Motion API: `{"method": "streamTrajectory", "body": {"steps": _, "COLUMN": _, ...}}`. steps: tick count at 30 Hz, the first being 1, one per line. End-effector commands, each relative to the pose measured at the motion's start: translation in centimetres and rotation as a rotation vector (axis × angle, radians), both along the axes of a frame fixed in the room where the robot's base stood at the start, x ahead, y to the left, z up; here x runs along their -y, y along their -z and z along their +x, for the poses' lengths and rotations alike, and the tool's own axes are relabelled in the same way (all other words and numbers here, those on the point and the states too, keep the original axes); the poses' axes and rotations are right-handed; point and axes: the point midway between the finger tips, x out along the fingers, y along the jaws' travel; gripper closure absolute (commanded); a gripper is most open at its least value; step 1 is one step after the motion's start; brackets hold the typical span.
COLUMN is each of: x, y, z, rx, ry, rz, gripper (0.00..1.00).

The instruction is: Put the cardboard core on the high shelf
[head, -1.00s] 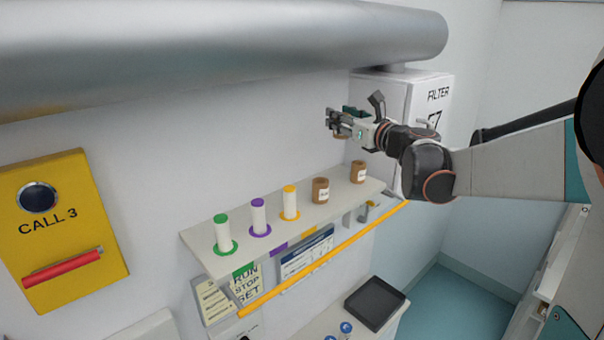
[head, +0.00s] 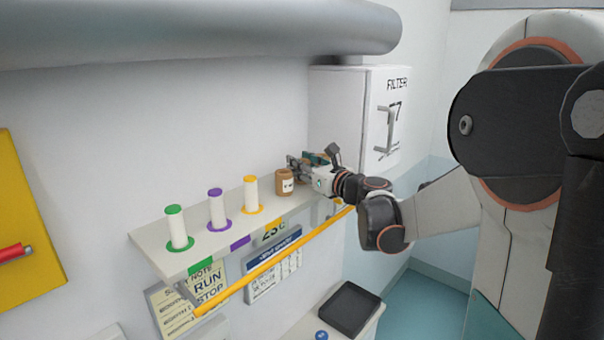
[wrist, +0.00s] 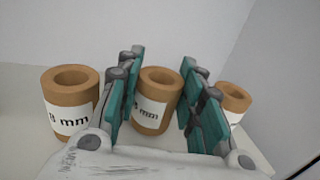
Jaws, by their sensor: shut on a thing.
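My gripper (head: 297,164) is at the right end of the high shelf (head: 206,247). In the wrist view its teal-padded fingers are shut on a brown cardboard core (wrist: 152,106) with a white "mm" label. That core is upright at shelf level, between two similar cores; I cannot tell whether its base touches the shelf. The left neighbour core (wrist: 68,98) also shows in the head view (head: 285,182). The right neighbour core (wrist: 234,99) is partly behind a finger. In the head view, my gripper hides the held core and the right neighbour.
Green (head: 178,228), purple (head: 217,208) and yellow (head: 251,193) flanged spools stand along the shelf. A white filter cabinet (head: 345,110) is beside my gripper. A grey pipe (head: 200,30) runs above, and a yellow rail (head: 270,265) runs below the shelf front.

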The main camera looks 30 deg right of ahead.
Motion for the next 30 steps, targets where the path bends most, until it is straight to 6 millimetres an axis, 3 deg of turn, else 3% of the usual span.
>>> {"method": "streamTrajectory", "body": {"steps": 12, "x": 0.0, "y": 0.76, "z": 0.0, "rx": 0.0, "ry": 0.0, "rz": 0.0, "gripper": 0.84}}
{"method": "streamTrajectory", "body": {"steps": 13, "x": 0.0, "y": 0.7, "z": 0.0, "rx": 0.0, "ry": 0.0, "rz": 0.0, "gripper": 0.61}}
{"method": "streamTrajectory", "body": {"steps": 14, "x": 0.0, "y": 0.65, "z": 0.0, "rx": 0.0, "ry": 0.0, "rz": 0.0, "gripper": 0.57}}
{"method": "streamTrajectory", "body": {"steps": 30, "x": -0.18, "y": 0.3, "z": 0.01, "rx": 0.0, "ry": 0.0, "rz": 0.0, "gripper": 0.57}}
